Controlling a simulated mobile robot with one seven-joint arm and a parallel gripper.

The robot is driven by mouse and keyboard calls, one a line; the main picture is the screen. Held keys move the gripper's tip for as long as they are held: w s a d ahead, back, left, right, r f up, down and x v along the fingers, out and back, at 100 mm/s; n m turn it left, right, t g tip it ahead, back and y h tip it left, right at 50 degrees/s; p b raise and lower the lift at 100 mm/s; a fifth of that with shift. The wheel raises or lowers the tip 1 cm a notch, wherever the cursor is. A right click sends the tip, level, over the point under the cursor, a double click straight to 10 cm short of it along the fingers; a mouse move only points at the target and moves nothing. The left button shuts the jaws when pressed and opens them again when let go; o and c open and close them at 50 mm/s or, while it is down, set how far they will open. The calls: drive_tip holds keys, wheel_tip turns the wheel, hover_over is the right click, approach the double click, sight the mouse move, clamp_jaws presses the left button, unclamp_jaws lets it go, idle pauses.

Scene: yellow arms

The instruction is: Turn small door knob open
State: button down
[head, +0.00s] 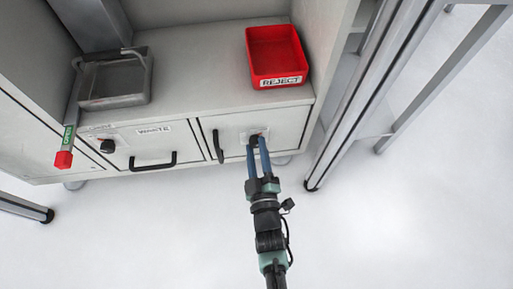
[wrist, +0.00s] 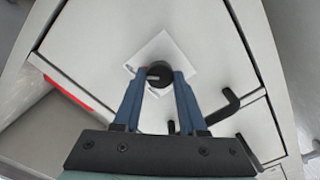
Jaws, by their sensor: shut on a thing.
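The small black door knob (wrist: 159,74) sits on a white square plate on the right cabinet door (wrist: 215,60). My gripper (wrist: 160,88) has its two blue fingers on either side of the knob and is shut on it. In the head view my gripper (head: 258,143) reaches up to the knob from below, and the fingers partly cover the knob. The right cabinet door (head: 285,120) looks closed in its frame. Its black vertical handle (head: 217,146) is on the door's left side.
On top stand a red REJECT tray (head: 275,55) and a grey tray (head: 115,80). A red-tipped lever (head: 64,158) hangs at the left. A metal frame post (head: 370,95) stands close on the right.

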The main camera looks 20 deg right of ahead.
idle(0.5)
drive_tip(key=shift+c, duration=2.3)
unclamp_jaws()
drive_tip(key=shift+s, duration=0.1)
drive_tip(key=p+v, duration=0.5)
drive_tip(key=v, duration=0.7)
drive_tip(key=shift+s, duration=0.4)
drive_tip(key=shift+a, duration=0.15)
